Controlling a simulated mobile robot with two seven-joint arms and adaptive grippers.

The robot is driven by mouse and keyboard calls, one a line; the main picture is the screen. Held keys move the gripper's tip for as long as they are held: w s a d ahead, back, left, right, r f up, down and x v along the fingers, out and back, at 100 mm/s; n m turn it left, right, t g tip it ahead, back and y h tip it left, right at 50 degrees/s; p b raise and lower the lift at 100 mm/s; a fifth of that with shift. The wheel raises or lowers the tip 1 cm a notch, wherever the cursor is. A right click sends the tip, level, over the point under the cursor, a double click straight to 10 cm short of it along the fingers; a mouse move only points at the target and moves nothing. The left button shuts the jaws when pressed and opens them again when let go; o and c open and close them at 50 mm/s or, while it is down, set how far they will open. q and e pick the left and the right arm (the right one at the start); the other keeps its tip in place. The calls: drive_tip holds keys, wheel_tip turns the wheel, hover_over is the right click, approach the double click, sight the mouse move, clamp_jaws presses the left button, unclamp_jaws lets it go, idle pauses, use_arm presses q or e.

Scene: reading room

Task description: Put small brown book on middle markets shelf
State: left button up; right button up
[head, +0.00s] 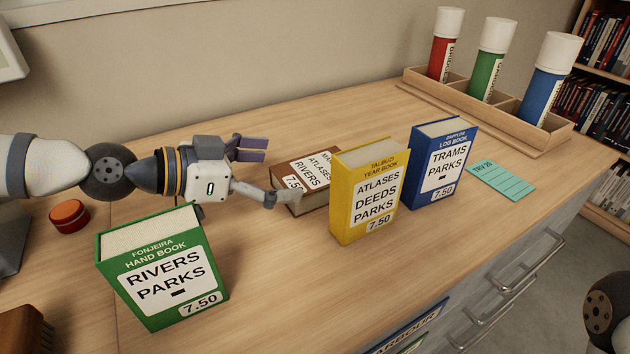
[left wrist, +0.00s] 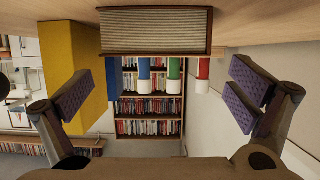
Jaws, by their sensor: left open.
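The small brown book (head: 318,202) lies on the wooden desk, with its white label partly hidden by my left gripper. It also shows at the top of the left wrist view (left wrist: 155,14), page edges towards the camera. My left gripper (head: 268,172) is open and empty just left of the book, its purple-padded fingers spread wide. The book is ahead of the fingers, not clearly between them. A bookcase (head: 608,82) with rows of books stands at the far right; it also shows in the left wrist view (left wrist: 150,107). I cannot read any markets label.
A yellow book (head: 345,210) stands close right of the brown book, with a blue book (head: 460,165) beyond. A green book (head: 150,235) stands front left, near a red-orange round object (head: 69,216). A wooden rack (head: 480,107) holds coloured tubes. A teal card (head: 502,182) lies right.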

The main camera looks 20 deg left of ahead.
sight(311, 172)
use_arm(q)
drive_tip(key=x, duration=0.4)
drive_tip(key=shift+d+f, duration=0.3)
drive_tip(key=shift+d, duration=0.1)
drive_tip(key=shift+w+d+b, duration=0.25)
drive_tip(key=shift+w+b, duration=0.05)
